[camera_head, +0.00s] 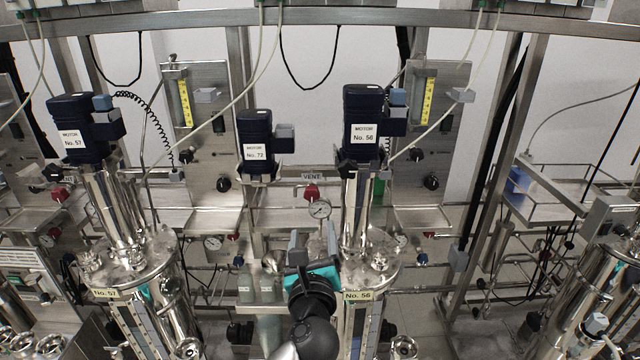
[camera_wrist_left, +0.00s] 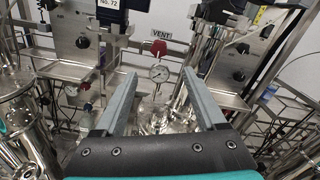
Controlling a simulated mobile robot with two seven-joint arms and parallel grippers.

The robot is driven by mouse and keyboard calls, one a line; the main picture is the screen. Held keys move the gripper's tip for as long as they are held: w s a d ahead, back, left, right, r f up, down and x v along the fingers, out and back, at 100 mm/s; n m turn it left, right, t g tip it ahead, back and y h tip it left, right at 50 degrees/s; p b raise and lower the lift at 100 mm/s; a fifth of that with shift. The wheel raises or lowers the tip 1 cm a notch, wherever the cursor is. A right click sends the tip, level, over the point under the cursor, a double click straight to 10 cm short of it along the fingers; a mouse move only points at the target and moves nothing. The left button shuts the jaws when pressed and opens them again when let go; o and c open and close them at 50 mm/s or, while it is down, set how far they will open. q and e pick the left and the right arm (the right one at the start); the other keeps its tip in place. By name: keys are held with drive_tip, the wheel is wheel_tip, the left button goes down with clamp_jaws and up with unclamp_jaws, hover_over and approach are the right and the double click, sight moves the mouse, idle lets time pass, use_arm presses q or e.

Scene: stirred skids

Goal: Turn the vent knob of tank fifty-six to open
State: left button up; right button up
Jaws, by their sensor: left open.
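Tank fifty-six (camera_head: 372,262) is a shiny steel vessel labelled No. 56, with a dark blue motor (camera_head: 362,115) marked No. 56 above it. My right gripper is out of view.
Tank fifty-seven (camera_head: 135,270) stands to the left, and another steel vessel (camera_head: 590,290) to the right. Motor No. 72 (camera_head: 256,140) hangs left of the vent. Panels with black knobs and steel rails fill the back. Thin hoses hang across the scene.

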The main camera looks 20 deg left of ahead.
sight(312, 197)
use_arm(q)
drive_tip(key=b+x, duration=0.1)
drive_tip(key=x, duration=1.4)
drive_tip(key=shift+a+f+b, duration=0.1)
drive_tip(key=shift+b, duration=0.3)
drive_tip(key=shift+c, duration=0.3)
clamp_jaws()
